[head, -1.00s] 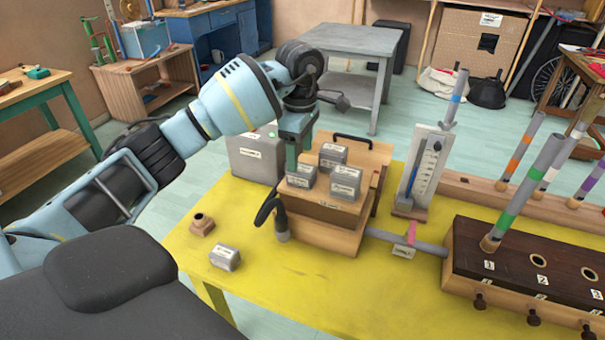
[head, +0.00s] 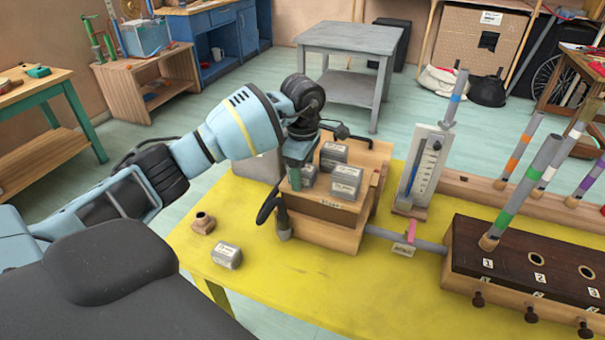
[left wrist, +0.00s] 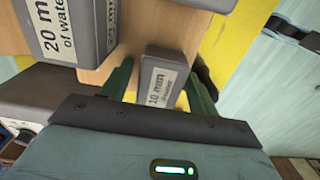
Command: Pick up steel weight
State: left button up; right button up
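Several grey labelled steel weights sit on top of the wooden box. In the head view two show clearly, one at the back (head: 334,154) and one at the front right (head: 346,181). A third weight (head: 309,175) is partly hidden by my left gripper (head: 294,182), which points down over it. In the left wrist view this weight (left wrist: 160,80), labelled "10 mm", lies between the two green fingers, which are apart. A gap shows beside it, and I see no clear grip. A weight labelled "20 mm of water" (left wrist: 70,30) is close by. My right gripper is not in view.
Another grey weight (head: 226,256) and a small wooden block with a hole (head: 203,223) lie on the yellow table (head: 290,290). A gauge board (head: 424,170) stands right of the wooden box (head: 325,232). A dark-topped chest with tubes (head: 520,265) is further right.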

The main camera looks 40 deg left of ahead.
pick_arm(q)
jog(key=c, duration=1.1)
jog(key=shift+o, duration=0.2)
jog(key=shift+r, duration=0.1)
jog(key=shift+r, duration=0.55)
notch_tip(320, 180, up, 2)
jog(key=shift+r, duration=0.1)
jog(key=s+d, duration=0.2)
jog(key=s, duration=0.5)
jog(key=s+d+r, duration=0.1)
jog(key=s+d, duration=0.1)
jog(key=s, duration=0.6)
jog(key=shift+s+d+r+b, duration=0.15)
jog(key=shift+d+r+b, duration=0.15)
jog(key=shift+d+b, duration=0.1)
